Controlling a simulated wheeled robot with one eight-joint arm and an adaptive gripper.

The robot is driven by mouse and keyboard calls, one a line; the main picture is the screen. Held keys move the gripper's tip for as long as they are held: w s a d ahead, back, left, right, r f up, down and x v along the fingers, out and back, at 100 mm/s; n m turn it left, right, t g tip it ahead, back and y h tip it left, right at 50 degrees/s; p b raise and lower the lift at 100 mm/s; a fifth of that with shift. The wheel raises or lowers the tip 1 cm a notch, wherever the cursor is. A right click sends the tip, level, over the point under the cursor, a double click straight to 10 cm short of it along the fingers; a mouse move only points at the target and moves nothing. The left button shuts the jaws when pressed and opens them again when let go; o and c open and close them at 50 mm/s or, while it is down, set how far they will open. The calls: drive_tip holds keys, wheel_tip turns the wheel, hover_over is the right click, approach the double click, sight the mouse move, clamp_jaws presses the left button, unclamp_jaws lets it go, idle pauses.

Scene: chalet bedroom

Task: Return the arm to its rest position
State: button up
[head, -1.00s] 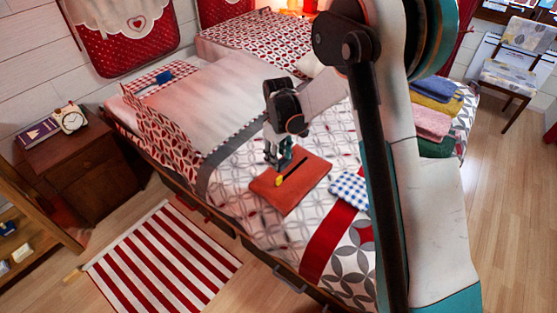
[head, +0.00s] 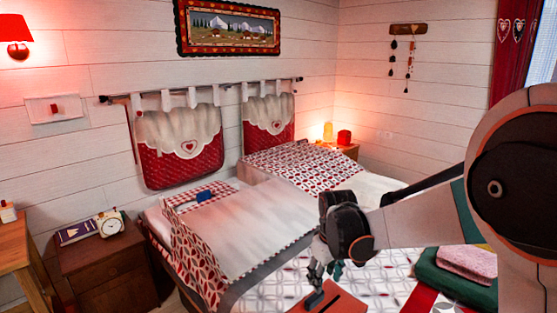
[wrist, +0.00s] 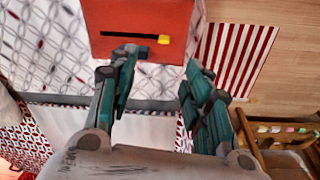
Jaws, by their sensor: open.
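My arm reaches over the bed from the right in the head view. My gripper (head: 318,275) hangs down above the bed, near the orange-red flat item (head: 345,303) at the bottom edge. In the wrist view my gripper (wrist: 160,62) has its two green-black fingers spread apart, with nothing between them. The wrist view also shows the orange-red item (wrist: 112,20), with a thin black and yellow object (wrist: 140,37) lying on it, apart from the fingers.
The bed (head: 375,275) with its patterned cover lies under the arm. Folded towels (head: 468,263) lie on it close to my arm at right. A nightstand (head: 105,263) with a clock (head: 110,224) stands at left. The wall behind holds hangings and a picture (head: 228,28).

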drive_tip(key=s+d+r+m+t, duration=0.1)
drive_tip(key=s+d+r+m, duration=0.1)
drive_tip(key=s+r, duration=0.4)
drive_tip(key=s+d+r+m+t, duration=0.1)
drive_tip(key=s+d+r+t, duration=0.15)
drive_tip(key=s+r, duration=0.35)
drive_tip(key=s+d+m+t, duration=0.2)
drive_tip(key=s+m, duration=0.1)
drive_tip(key=s, duration=0.9)
drive_tip(key=shift+s+d+f, duration=0.2)
drive_tip(key=shift+s+d, duration=0.2)
